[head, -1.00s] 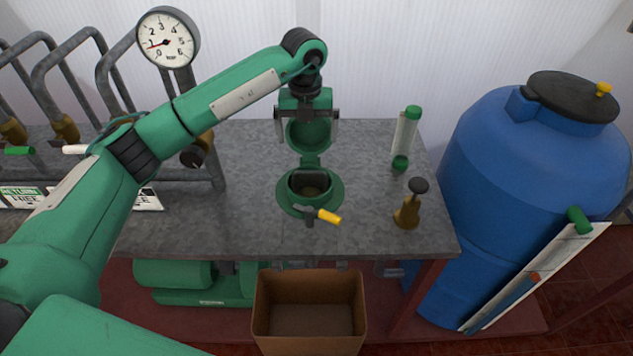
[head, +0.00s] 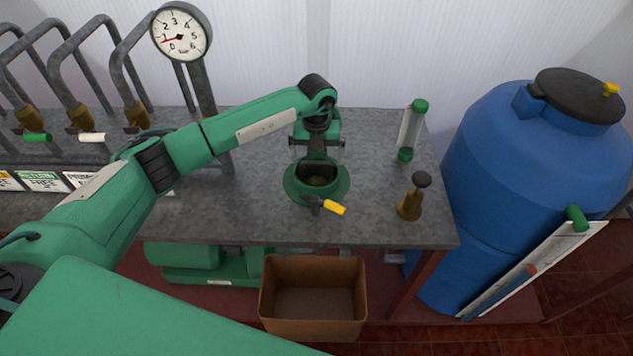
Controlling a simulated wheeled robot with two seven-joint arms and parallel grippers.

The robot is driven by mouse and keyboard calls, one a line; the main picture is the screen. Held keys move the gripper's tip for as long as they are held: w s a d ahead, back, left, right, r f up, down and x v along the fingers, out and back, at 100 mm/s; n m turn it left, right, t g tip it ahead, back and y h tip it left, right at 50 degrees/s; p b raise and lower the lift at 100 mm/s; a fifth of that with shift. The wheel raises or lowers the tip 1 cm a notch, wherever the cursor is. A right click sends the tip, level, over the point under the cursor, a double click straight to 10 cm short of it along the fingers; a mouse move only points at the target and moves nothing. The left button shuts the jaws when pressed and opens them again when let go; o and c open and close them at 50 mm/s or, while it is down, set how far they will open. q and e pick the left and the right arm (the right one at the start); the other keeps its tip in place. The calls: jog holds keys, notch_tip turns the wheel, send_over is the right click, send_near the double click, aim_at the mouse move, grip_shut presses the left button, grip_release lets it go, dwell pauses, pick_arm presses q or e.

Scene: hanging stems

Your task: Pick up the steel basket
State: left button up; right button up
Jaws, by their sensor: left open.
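A green strainer housing (head: 333,190) stands on the grey bench with its round mouth facing up. A dark grey piece (head: 318,170) shows at the back of the mouth; it may be the steel basket, but I cannot tell for sure. The inside below it looks dull brown. My left gripper (head: 317,149) is open, points down and hangs over the back of the mouth. It hides the raised green lid behind. I cannot tell whether it touches anything. My right gripper is not in view.
A yellow-handled valve (head: 334,208) sticks out in front of the housing. A pressure gauge (head: 181,34) and pipes are at left. An open brown box (head: 313,328) lies below the bench edge (head: 400,232).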

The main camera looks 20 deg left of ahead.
pick_arm(q)
jog(key=shift+f, duration=1)
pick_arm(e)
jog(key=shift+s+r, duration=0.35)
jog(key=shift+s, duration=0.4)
pick_arm(q)
jog(key=c, duration=1.3)
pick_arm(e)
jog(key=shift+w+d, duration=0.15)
